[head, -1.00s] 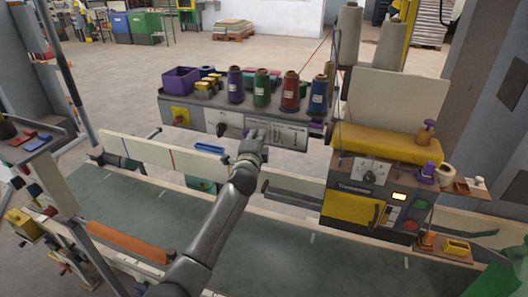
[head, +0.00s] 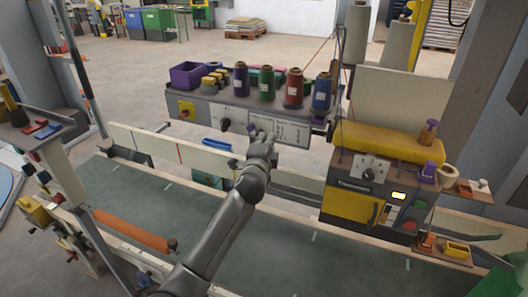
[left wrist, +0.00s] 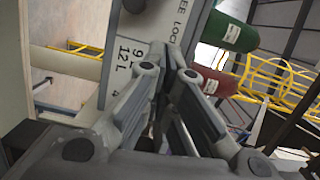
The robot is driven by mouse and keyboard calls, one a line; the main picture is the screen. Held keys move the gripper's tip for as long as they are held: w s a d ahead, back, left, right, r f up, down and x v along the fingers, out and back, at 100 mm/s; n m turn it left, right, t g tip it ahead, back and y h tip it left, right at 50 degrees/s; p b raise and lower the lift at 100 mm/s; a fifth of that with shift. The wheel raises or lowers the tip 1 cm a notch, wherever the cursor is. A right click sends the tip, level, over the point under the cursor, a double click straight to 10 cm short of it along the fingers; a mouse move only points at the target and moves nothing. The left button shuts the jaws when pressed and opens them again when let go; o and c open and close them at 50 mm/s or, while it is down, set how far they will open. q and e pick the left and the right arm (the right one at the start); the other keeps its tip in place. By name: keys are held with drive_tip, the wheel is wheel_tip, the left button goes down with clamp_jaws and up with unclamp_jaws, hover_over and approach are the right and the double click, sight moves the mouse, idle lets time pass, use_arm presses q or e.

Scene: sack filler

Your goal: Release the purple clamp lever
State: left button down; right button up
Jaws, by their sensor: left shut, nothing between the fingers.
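A small purple part (head: 331,130) shows at the right end of the grey spool box (head: 205,113). I cannot tell for sure which is the clamp lever. My left gripper (head: 261,135) is in front of the box's white label panel (head: 290,133), left of the small purple part. In the left wrist view my gripper's fingers (left wrist: 166,75) are together and empty, close to the lettered panel (left wrist: 140,50). No purple lever shows there. My right gripper is out of view.
Several thread spools (head: 266,85) and a purple bin (head: 187,75) stand on the box. The yellow-topped machine (head: 385,145) is to the right. A pale rail (head: 150,140) runs below the box, above the green bench surface (head: 120,190).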

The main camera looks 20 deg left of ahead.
use_arm(q)
drive_tip(key=s+d+b, duration=0.1)
drive_tip(key=s, duration=0.5)
drive_tip(key=shift+d+r, duration=0.2)
drive_tip(key=shift+d, duration=0.2)
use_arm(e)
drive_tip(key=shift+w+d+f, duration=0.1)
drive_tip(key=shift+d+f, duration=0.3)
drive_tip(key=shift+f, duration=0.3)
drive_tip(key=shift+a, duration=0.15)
